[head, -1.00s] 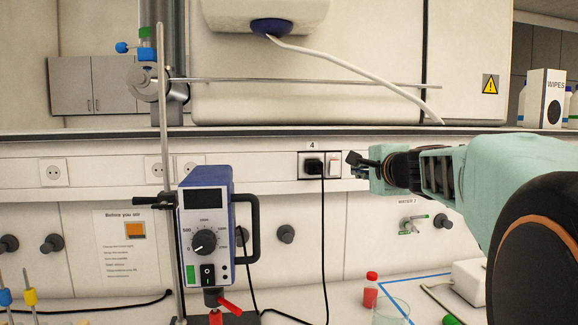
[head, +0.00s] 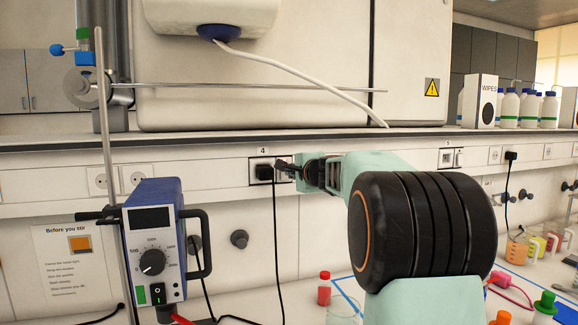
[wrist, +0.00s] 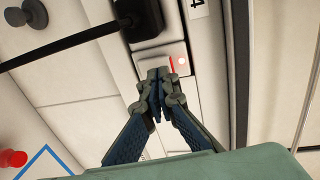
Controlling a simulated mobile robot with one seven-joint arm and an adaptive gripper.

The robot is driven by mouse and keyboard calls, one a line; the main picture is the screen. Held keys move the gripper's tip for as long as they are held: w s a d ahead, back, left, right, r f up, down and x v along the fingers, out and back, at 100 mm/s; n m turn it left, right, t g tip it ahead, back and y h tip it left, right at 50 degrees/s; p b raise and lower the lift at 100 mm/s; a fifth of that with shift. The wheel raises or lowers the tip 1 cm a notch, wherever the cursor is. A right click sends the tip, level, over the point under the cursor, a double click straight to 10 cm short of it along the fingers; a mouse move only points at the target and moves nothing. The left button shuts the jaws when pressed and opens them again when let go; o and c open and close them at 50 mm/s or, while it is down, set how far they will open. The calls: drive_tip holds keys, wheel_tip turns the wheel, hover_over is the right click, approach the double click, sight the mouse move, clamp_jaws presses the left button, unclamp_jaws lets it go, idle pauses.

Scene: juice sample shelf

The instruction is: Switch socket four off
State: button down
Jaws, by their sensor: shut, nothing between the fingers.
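Socket four (head: 255,178) is on the wall rail, under a small label "4" (head: 263,151). A black plug (head: 264,173) with a hanging cable sits in its left half; the plug also shows in the wrist view (wrist: 138,18). The white rocker switch, right of the plug in the head view, is partly hidden by my gripper (head: 284,166). In the wrist view, the switch (wrist: 181,60) shows a red mark by the fingertips. My gripper (wrist: 159,76) is shut and empty, its tips over the switch. I cannot tell whether they touch it.
A blue stirrer unit (head: 152,240) on a stand is at the lower left. A red-capped bottle (head: 324,290) and glass beaker (head: 342,310) stand on the bench below. A shelf edge (head: 230,138) runs above the rail. Another socket with a switch (head: 450,158) is further right.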

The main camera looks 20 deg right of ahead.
drive_tip(key=shift+w, duration=0.4)
drive_tip(key=shift+r+p, duration=0.15)
drive_tip(key=shift+p, duration=0.15)
drive_tip(key=p, duration=0.4)
drive_tip(key=shift+w+r+g, duration=0.3)
drive_tip(key=shift+r, duration=0.05)
drive_tip(key=shift+w+r+p, duration=0.1)
drive_tip(key=shift+w+p, duration=0.05)
drive_tip(key=shift+p, duration=1)
drive_tip(key=shift+f+g, duration=0.3)
drive_tip(key=shift+f, duration=0.05)
